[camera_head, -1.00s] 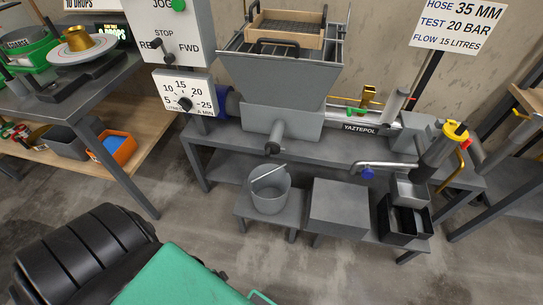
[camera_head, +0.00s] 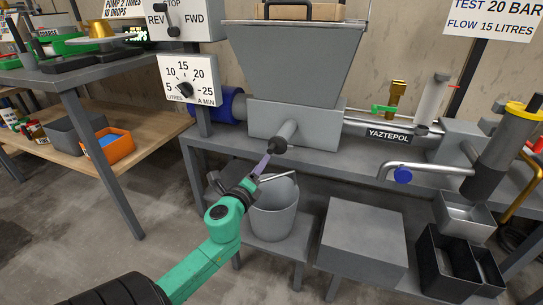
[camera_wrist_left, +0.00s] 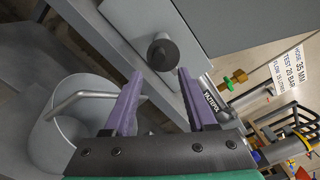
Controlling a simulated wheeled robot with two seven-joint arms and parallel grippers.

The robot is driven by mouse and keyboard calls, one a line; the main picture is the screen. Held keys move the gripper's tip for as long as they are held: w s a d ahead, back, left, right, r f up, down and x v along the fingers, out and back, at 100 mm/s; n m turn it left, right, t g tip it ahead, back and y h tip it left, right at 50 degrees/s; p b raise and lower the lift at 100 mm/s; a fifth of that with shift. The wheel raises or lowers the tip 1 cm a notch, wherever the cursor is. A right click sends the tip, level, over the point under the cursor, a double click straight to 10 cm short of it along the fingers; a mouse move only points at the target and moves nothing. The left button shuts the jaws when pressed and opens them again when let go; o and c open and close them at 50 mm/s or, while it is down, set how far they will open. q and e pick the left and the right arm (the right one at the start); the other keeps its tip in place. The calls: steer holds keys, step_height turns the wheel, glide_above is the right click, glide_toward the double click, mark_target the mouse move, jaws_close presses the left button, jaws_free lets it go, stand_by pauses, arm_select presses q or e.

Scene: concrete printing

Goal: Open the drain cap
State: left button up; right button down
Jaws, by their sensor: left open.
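The drain cap (camera_head: 277,146) is a dark round cap on the end of a short grey pipe (camera_head: 288,130) that sticks out from the pump's grey box under the hopper. It also shows in the left wrist view (camera_wrist_left: 163,52), facing me just beyond the fingertips. My left gripper (camera_head: 264,163) is just below and in front of the cap. In the left wrist view its two purple fingers (camera_wrist_left: 160,80) are open and empty, with the cap ahead between their lines and apart from them. My right gripper is not in view.
A grey bucket (camera_head: 275,210) with a raised handle stands on a low stand below the pipe, close under my left gripper. A grey block (camera_head: 362,235) and black bins (camera_head: 447,265) are to its right. The pump bench edge (camera_head: 330,160) runs behind the gripper.

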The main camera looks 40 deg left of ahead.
mark_target(270, 152)
arm_select(q)
steer(key=b+x, duration=0.1)
steer(key=x, duration=0.7)
steer(key=shift+f, duration=0.1)
steer(key=shift+w+a, duration=0.25)
steer(key=shift+w, duration=0.3)
jaws_close()
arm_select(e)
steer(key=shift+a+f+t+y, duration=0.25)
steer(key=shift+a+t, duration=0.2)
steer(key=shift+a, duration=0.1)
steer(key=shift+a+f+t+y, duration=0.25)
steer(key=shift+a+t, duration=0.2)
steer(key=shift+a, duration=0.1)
